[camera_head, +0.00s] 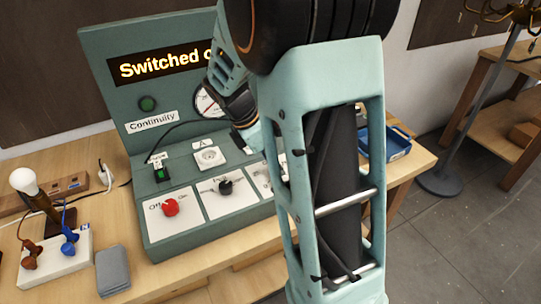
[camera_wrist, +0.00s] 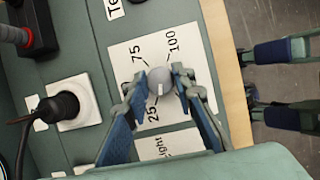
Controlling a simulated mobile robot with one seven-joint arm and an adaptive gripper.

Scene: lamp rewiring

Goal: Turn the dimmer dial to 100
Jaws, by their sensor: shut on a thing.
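The dimmer dial (camera_wrist: 160,80) is a small grey round knob on a white label plate (camera_wrist: 190,42) in the wrist view. Numbers 25, 75 and 100 show around it; 100 is at the upper right. A pale mark on the dial seems to point down toward the 25 side, but it is small. My gripper (camera_wrist: 161,82) has its two fingers shut on the dial, one at each side. In the head view my arm hides the dial and the fingertips, and only part of the dial's plate (camera_head: 265,180) shows.
The green console (camera_head: 105,85) has a lit display (camera_head: 160,64) reading "Switched o…", partly covered. A red knob (camera_head: 170,207) and black knob (camera_head: 225,187) sit left of the dial. A black plug (camera_wrist: 60,105) with cable is near my gripper. A bulb (camera_head: 24,180) stands at left.

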